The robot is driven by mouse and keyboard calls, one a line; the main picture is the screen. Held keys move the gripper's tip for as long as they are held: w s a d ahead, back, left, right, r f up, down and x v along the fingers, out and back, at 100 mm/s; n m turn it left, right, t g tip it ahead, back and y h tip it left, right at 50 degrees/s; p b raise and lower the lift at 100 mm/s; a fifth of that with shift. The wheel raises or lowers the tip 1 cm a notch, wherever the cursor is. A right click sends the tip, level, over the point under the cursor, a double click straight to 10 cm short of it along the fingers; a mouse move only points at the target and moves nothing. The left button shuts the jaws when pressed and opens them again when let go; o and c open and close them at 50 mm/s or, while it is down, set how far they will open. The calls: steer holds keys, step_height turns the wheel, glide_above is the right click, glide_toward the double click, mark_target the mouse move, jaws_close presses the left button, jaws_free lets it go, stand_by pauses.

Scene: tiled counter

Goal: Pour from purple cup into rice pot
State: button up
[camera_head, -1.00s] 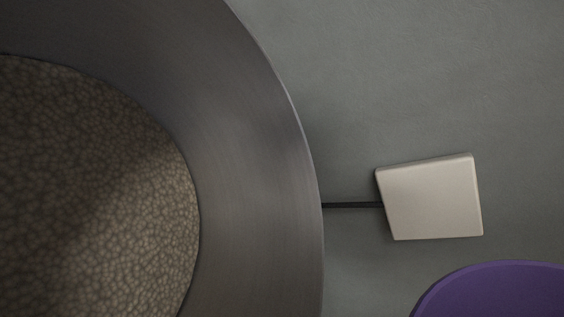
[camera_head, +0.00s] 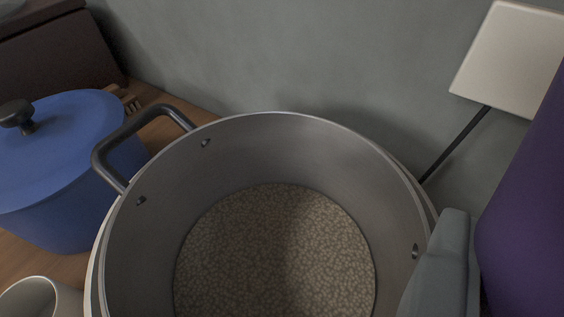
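The rice pot (camera_head: 150,225) is a wide grey metal pot, open at the top, in the middle of the view. A tan, grainy layer of rice (camera_head: 275,250) covers its bottom. The purple cup (camera_head: 525,220) is large and close at the right edge, cut off by the frame; its mouth and contents are hidden. A grey finger of my gripper (camera_head: 443,265) lies against the cup's left side, in front of the pot's right rim. The other finger is out of sight, but the gripper appears shut on the cup, held beside the pot's right side.
A blue lidded pot (camera_head: 60,185) stands at the left on a wooden surface. A pale cup (camera_head: 38,295) is at the lower left, near the pot. A dark box (camera_head: 50,45) is at the upper left. A pale square panel (camera_head: 510,60) on a thin black rod is behind the pot.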

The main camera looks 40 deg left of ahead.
steer(key=d, duration=0.1)
steer(key=d+m+y, duration=0.1)
steer(key=shift+d+r, duration=0.35)
steer(key=shift+a, duration=0.1)
steer(key=shift+r, duration=0.15)
steer(key=shift+r, duration=2.4)
steer(key=shift+s, duration=0.1)
